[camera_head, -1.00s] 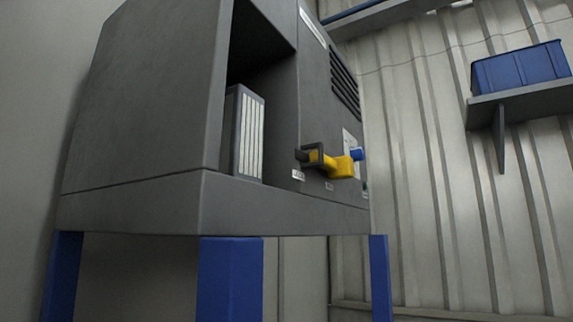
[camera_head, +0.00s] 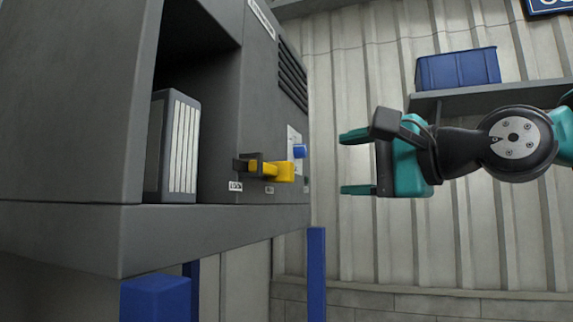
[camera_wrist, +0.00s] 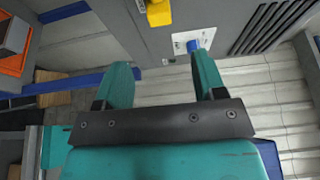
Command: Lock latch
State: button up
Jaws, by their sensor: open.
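The latch has a yellow handle (camera_head: 272,171) and a dark bracket (camera_head: 246,165) at its left end, on the front of the grey cabinet (camera_head: 75,110). The handle lies roughly level and reaches right from the bracket. It also shows at the top of the wrist view (camera_wrist: 158,13). A blue knob (camera_head: 299,151) on a pale plate sits just right of the handle. My gripper (camera_head: 354,163) is open and empty, right of the latch and apart from it. In the wrist view, the fingers (camera_wrist: 160,82) point toward the cabinet face, with the handle beyond them.
A grey module (camera_head: 172,147) stands in the cabinet's open bay. Blue legs (camera_head: 316,270) hold the cabinet up. A blue bin (camera_head: 458,68) sits on a wall shelf (camera_head: 480,97) behind my arm. An orange object (camera_wrist: 15,60) shows at the wrist view's left.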

aim_at(291, 170)
jog(key=p+x, duration=0.5)
jog(key=x, duration=0.7)
jog(key=shift+w+a+r+p, duration=0.1)
jog(key=shift+w+p, duration=0.05)
jog(key=shift+p, duration=0.15)
jog(key=shift+w+a, duration=0.4)
